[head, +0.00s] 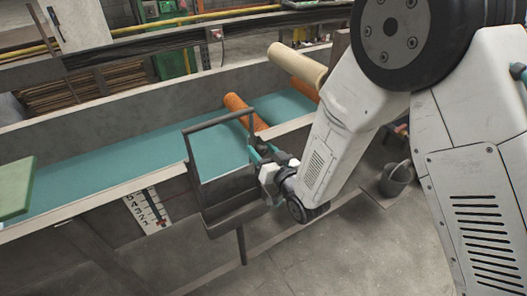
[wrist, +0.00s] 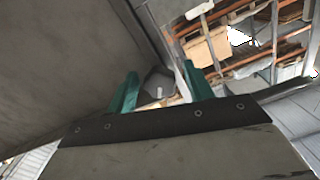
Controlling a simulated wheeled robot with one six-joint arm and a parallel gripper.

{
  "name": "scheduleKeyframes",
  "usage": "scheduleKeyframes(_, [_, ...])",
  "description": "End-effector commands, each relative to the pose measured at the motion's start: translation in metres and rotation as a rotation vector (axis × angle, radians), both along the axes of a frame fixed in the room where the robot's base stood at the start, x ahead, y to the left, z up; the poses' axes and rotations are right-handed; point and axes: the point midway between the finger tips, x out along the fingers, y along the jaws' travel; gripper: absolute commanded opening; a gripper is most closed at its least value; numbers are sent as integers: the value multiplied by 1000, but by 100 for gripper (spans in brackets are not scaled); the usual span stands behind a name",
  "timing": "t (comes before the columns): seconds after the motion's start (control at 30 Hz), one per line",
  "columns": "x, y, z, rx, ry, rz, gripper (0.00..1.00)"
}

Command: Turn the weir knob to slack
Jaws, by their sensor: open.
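My gripper (head: 262,174) is beside the right edge of a dark box-like panel (head: 215,165) in the head view. In the wrist view my gripper (wrist: 161,82) shows two teal fingers, spread apart. Between them, farther off, is a grey rounded part with a small pale mark (wrist: 158,87), which looks like the weir knob. I cannot tell whether the fingers touch it, or read its setting. In the head view the knob cannot be made out behind my gripper and arm.
A long trough with a teal surface (head: 100,170) runs behind the panel. A dark bucket (head: 396,179) stands on the floor at right.

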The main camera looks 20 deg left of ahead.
Motion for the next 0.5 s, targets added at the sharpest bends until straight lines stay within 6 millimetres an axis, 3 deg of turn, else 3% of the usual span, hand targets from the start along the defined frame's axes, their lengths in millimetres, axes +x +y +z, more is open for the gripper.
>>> scheduleKeyframes(0.13, [0,0,0,0,0,0,49])
scheduleKeyframes(0.3, [0,0,0,-1,-1,0,7])
scheduleKeyframes(0.5, [0,0,0,-5,-7,0,7])
